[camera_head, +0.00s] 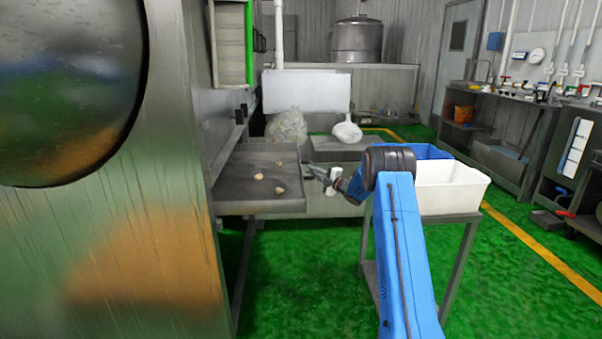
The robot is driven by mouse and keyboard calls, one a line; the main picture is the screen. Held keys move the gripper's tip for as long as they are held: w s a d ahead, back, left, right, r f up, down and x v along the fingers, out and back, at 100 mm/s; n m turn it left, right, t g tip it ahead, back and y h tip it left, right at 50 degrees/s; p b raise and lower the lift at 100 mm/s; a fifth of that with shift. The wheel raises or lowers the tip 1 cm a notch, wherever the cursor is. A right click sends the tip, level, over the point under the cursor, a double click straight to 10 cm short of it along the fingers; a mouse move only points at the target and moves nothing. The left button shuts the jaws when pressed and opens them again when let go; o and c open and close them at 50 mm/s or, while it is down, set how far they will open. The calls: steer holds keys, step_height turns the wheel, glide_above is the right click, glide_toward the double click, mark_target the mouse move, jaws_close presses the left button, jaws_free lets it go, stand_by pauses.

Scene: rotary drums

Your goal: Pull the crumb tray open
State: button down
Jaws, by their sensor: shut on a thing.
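The crumb tray (258,205) is a grey metal drawer that sticks out to the right from the side of the big drum machine. Several small tan crumbs lie on its floor. My gripper (312,172) is at the tray's right end, at the end of my blue arm. It is shut on the tray's edge or handle there. The exact grip is small and partly hidden by the gripper itself.
The drum machine (165,215) fills the left side. A metal stand with a white bin (450,190) and a blue bin (412,151) stands to the right, close to my arm. Bags (286,128) sit behind the tray. Green floor (310,280) below the tray is clear.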

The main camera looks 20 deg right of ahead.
steer(key=shift+s+d+f, duration=0.1)
steer(key=shift+s+d, duration=0.1)
steer(key=shift+d, duration=0.3)
steer(key=shift+s+d, duration=0.15)
steer(key=shift+d, duration=0.3)
steer(key=c, duration=1.6)
jaws_free()
steer(key=shift+c, duration=0.2)
